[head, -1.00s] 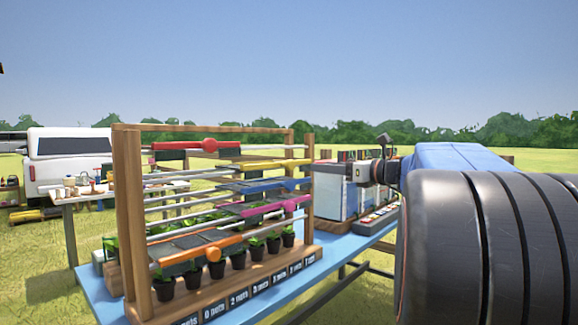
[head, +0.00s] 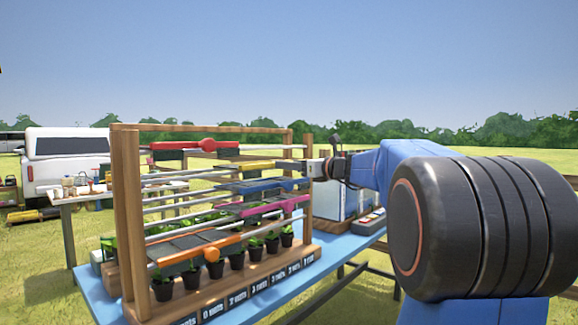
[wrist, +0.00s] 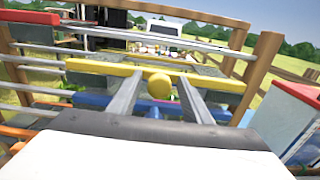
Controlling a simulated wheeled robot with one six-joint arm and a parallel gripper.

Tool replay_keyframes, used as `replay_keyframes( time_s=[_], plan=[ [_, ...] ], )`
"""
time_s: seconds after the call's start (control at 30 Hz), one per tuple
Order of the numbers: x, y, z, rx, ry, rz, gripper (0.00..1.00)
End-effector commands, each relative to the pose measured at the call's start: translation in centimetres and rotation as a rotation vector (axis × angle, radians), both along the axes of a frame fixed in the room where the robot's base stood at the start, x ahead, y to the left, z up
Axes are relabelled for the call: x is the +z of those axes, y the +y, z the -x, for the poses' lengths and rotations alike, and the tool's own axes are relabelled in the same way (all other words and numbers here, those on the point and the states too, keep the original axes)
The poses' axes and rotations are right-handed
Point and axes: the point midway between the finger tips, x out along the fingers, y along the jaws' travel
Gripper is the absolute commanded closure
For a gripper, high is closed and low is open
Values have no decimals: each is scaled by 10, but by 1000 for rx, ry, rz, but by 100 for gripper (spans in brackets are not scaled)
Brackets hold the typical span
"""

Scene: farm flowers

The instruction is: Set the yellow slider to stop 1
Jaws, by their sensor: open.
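The yellow slider (head: 258,166) is on an upper rail of the wooden rack, below the red slider. In the wrist view its yellow bar (wrist: 215,82) runs across the picture, with a round yellow knob (wrist: 159,86) near its middle. My gripper (wrist: 160,88) is open, with one finger on each side of the knob in that view. I cannot tell whether either finger touches it. In the head view my gripper (head: 308,169) is at the right end of the yellow slider, and its fingertips are hard to make out.
The wooden rack (head: 130,220) stands on a blue table (head: 300,290). It also carries red (head: 207,145), blue (head: 270,186), magenta (head: 270,205) and orange (head: 200,245) sliders. Several potted plants (head: 215,268) line its base above number labels. A white box (head: 330,200) stands close to the right.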

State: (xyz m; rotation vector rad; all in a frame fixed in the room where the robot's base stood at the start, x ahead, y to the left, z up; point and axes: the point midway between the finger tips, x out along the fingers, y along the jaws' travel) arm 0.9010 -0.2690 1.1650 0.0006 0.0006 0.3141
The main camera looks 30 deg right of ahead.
Motion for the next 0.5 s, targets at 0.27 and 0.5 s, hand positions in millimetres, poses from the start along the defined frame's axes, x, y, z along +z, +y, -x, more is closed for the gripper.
replay_keyframes(
  time_s=[0.27,0.5],
  plan=[
    [1,2,-7,0,-1,1,55],
    [0,2,-6,0,0,1,79]
  ],
)
